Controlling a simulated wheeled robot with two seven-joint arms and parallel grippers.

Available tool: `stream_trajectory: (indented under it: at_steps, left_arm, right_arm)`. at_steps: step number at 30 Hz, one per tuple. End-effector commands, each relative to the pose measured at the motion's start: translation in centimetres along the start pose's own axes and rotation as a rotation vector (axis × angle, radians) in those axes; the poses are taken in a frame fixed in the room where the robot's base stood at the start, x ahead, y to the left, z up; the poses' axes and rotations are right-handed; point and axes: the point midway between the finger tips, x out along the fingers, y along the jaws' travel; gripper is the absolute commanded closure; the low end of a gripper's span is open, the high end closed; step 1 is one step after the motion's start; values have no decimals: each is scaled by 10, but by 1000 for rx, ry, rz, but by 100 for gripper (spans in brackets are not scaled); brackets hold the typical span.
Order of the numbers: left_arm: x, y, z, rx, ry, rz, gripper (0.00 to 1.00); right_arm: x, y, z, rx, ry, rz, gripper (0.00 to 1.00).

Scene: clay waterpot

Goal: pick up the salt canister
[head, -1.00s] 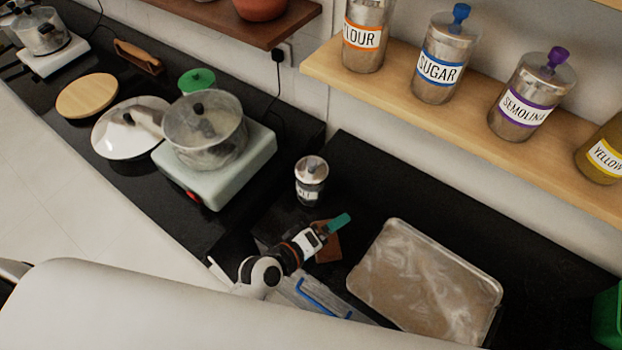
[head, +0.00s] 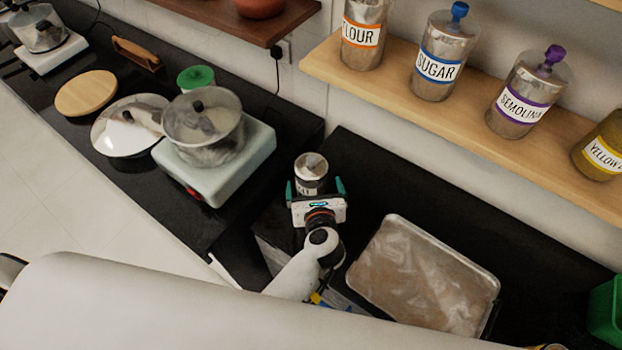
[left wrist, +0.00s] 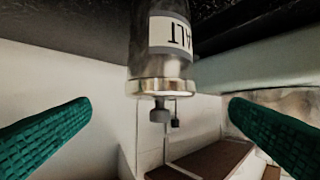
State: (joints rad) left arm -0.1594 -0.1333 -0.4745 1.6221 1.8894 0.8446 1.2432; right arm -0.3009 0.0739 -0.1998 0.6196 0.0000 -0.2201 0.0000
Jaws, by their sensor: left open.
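The salt canister (head: 312,168) stands upright on the black counter, a small clear jar with a metal lid and a dark knob. In the left wrist view the canister (left wrist: 160,62) appears upside down, with its "ALT" label, metal lid and knob showing. My left gripper (head: 315,188) is open, with its green fingers on either side of the canister's lower part in the head view. In the left wrist view the fingers (left wrist: 160,125) are wide apart and touch nothing visible. The canister's base is hidden behind the gripper in the head view. My right gripper does not show clearly.
A metal baking tray (head: 483,262) lies to the right of the gripper. A hot plate (head: 240,170) with a lidded pot (head: 215,140) stands to the left. The wall shelf (head: 470,118) holds labelled jars above. Bare black counter lies behind and right of the canister.

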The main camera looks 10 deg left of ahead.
Motion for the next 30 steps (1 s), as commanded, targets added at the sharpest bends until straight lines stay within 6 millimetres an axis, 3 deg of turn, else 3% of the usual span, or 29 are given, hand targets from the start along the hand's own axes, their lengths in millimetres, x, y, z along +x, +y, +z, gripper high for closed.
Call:
stream_trajectory:
  at_steps: [3,11,19,28,30]
  left_arm:
    - [23,0,2,3,5,0,0]
    - [44,0,1,4,3,2,0]
    - [82,0,2,6,4,1,0]
    - [87,0,0,4,2,1,0]
    - [87,0,0,4,2,1,8]
  right_arm:
    - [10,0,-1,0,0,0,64]
    - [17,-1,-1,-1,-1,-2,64]
    - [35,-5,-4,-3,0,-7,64]
    - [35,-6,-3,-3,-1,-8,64]
    - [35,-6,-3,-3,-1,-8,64]
